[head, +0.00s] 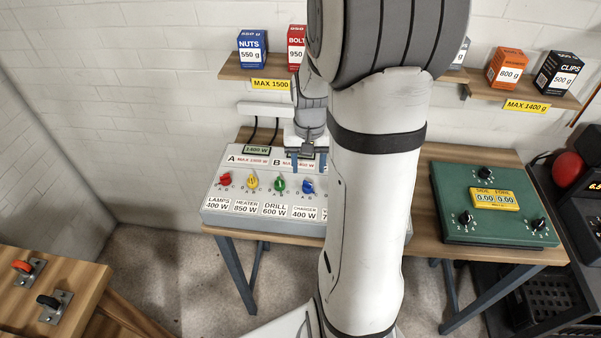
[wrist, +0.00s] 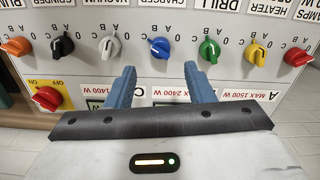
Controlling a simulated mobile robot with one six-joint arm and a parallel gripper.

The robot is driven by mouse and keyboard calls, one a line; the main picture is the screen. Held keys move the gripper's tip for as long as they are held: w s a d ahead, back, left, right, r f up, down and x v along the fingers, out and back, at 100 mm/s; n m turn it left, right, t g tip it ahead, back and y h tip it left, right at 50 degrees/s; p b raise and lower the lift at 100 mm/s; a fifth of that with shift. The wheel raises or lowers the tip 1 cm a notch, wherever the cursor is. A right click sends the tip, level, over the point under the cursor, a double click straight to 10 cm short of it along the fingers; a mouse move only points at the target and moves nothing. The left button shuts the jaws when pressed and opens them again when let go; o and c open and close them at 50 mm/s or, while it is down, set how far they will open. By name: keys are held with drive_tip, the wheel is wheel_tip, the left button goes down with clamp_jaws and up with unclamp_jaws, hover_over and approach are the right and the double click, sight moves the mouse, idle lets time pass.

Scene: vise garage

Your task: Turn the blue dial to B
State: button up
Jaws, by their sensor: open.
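The blue dial (head: 308,186) is on the sloping white panel (head: 262,217), above the CHARGER 400 W label, right of the green dial (head: 280,185). In the upside-down wrist view the blue dial (wrist: 160,48) sits just beyond and between my two blue fingertips. Its pale pointer mark faces left there; I cannot tell for certain which letter it meets. My gripper (wrist: 160,68) is open and empty, fingers to either side of the dial's line, apparently not touching it. In the head view my gripper (head: 309,165) is just above the dial.
A green box (head: 490,205) stands right on the bench. My arm hides the panel's right end in the head view.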

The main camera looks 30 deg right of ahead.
sight(307, 182)
wheel_tip(307, 182, down, 7)
drive_tip(key=shift+r+p, duration=0.1)
drive_tip(key=shift+p, duration=0.2)
drive_tip(key=shift+c, duration=0.3)
